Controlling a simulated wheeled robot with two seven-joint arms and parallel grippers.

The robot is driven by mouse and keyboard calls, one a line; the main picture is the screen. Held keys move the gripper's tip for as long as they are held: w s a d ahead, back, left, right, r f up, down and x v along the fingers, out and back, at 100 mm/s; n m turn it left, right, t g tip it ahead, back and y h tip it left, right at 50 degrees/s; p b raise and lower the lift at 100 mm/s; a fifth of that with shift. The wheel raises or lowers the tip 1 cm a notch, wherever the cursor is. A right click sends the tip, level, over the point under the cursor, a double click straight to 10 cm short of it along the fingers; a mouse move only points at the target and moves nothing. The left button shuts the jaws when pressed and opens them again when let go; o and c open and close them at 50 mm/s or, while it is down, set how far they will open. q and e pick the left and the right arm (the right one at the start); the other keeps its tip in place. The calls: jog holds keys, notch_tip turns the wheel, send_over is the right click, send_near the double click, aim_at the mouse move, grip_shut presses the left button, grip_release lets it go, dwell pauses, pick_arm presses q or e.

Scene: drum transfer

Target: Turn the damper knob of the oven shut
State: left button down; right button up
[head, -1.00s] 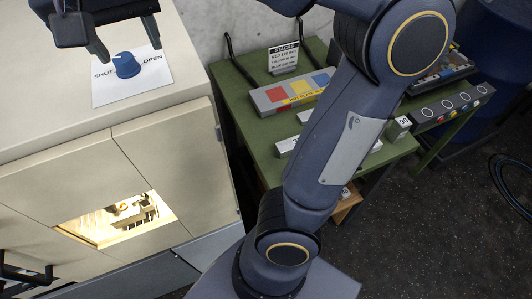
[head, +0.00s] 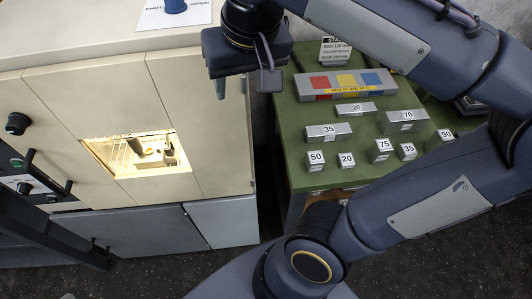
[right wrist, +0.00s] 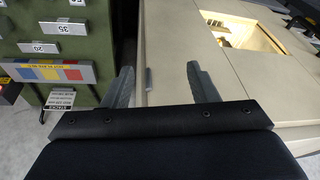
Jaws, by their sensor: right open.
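The blue damper knob (head: 175,5) sits on a white card (head: 160,16) on top of the cream oven (head: 90,95), cut by the upper edge of the head view. The card reads SHUT on the left and OPEN on the right; I cannot tell where the knob points. My right gripper (head: 242,84) is open and empty, apart from the knob, to its right and nearer the camera, by the oven's right edge. In the right wrist view its two fingers (right wrist: 161,85) are spread with nothing between them. My left gripper is not in view.
The oven has a lit window (head: 140,155) in front and a black knob (head: 17,123) at left. A green table (head: 330,112) at right holds a sign, a colour-patched hot-plate block (head: 345,84) and several numbered metal blocks. Dark floor lies in front.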

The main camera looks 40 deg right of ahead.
pick_arm(q)
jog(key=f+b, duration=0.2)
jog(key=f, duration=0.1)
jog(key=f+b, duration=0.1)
jog(key=b, duration=0.1)
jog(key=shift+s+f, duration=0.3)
pick_arm(e)
jog(key=s+f+n+y, duration=0.1)
jog(key=s+f, duration=0.3)
jog(key=f, duration=0.9)
jog(key=shift+s+t+y, duration=0.15)
jog(key=shift+t+y, duration=0.15)
jog(key=shift+y, duration=0.4)
jog(key=s+a+f+t+y, duration=0.1)
jog(key=s+f, duration=0.2)
jog(key=f, duration=0.5)
jog(key=shift+s+a+f+n+t+y, duration=0.15)
jog(key=shift+s+a+n+t+y, duration=0.05)
jog(key=shift+n+t+y, duration=0.2)
